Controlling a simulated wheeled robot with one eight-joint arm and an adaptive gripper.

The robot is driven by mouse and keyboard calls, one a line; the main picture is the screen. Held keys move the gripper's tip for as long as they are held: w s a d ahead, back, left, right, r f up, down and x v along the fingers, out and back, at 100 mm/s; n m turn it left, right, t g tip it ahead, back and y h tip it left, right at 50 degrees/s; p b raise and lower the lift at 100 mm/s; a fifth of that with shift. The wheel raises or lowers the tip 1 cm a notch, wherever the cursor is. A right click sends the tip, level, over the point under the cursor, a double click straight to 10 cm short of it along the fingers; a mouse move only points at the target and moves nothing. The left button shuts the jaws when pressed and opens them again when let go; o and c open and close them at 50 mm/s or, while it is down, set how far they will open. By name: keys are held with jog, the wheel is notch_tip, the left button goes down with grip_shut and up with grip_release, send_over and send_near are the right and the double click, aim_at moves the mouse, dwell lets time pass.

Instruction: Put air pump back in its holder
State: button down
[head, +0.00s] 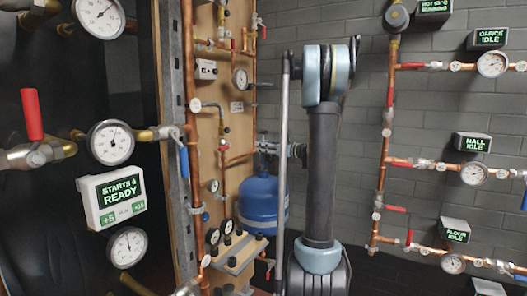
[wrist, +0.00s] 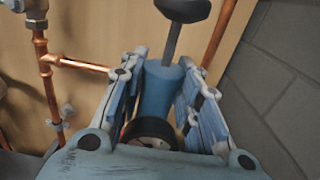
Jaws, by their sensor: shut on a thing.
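The air pump (wrist: 163,88) has a blue body, a dark handle at its far end and a round dark gauge at the near end. It shows in the wrist view between the two padded fingers of my gripper (wrist: 167,68). My gripper is shut on its body, and the handle points away past the fingertips. I cannot clearly identify the holder in either view.
A wooden board (wrist: 110,60) with copper pipes (wrist: 48,85) lies beyond my gripper, and a grey brick wall (wrist: 285,100) is at right. In the head view, a blue tank (head: 257,203) stands left of my arm. Gauges and pipes (head: 383,160) line the right wall.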

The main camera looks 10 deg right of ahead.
jog(key=shift+r, duration=1.8)
jog(key=shift+w, duration=0.1)
